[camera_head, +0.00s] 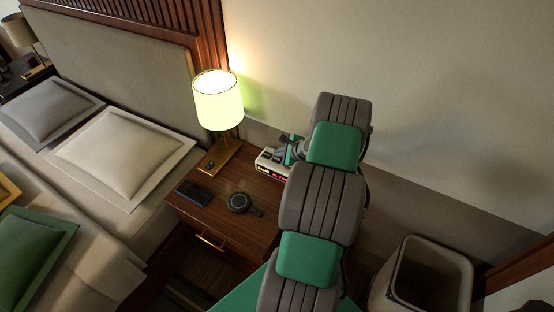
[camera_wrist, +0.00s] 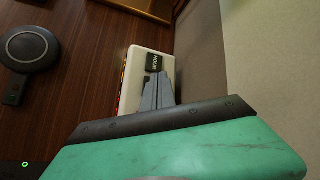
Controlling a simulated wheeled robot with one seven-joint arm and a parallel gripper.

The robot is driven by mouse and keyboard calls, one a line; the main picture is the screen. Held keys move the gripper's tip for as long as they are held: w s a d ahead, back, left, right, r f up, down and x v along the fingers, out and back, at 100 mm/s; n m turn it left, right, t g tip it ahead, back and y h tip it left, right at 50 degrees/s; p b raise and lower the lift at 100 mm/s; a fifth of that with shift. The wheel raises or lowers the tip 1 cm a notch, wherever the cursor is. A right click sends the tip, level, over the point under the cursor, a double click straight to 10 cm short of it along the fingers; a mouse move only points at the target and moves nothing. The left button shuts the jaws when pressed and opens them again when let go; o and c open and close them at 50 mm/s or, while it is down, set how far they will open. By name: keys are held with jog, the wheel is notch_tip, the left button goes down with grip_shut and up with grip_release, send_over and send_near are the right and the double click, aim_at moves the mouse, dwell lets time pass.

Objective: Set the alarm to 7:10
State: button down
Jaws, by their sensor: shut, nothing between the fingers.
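A pale alarm clock (camera_head: 268,165) stands on the nightstand, right of the lamp base. Its lit red and yellow display faces the front, but my arm hides part of it. In the wrist view the clock (camera_wrist: 134,72) is seen from above, with a dark button marked HOUR (camera_wrist: 153,62) on its top. My gripper (camera_wrist: 155,76) is shut and empty, its fingertips over the clock's top at the near edge of the HOUR button. I cannot tell whether they touch it. The fingers cover the part of the clock below that button. Digits are too small to read.
The nightstand (camera_head: 232,184) also holds a lit lamp (camera_head: 218,100), a dark phone-like slab (camera_head: 194,192) and a round black device (camera_head: 239,202). The wall is close behind the clock. A bed is at left, an open bin (camera_head: 427,247) at right.

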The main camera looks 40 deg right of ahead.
aim_at(279, 160)
jog(key=shift+f, duration=0.1)
jog(key=shift+f+b, duration=0.3)
jog(key=shift+b, duration=0.1)
jog(key=shift+f+b, duration=0.3)
jog(key=shift+f, duration=0.1)
dwell(0.5)
jog(key=shift+r+p, duration=0.5)
jog(key=shift+r, duration=0.3)
jog(key=shift+r+p, duration=1.75)
jog(key=shift+r, duration=0.8)
dwell(0.3)
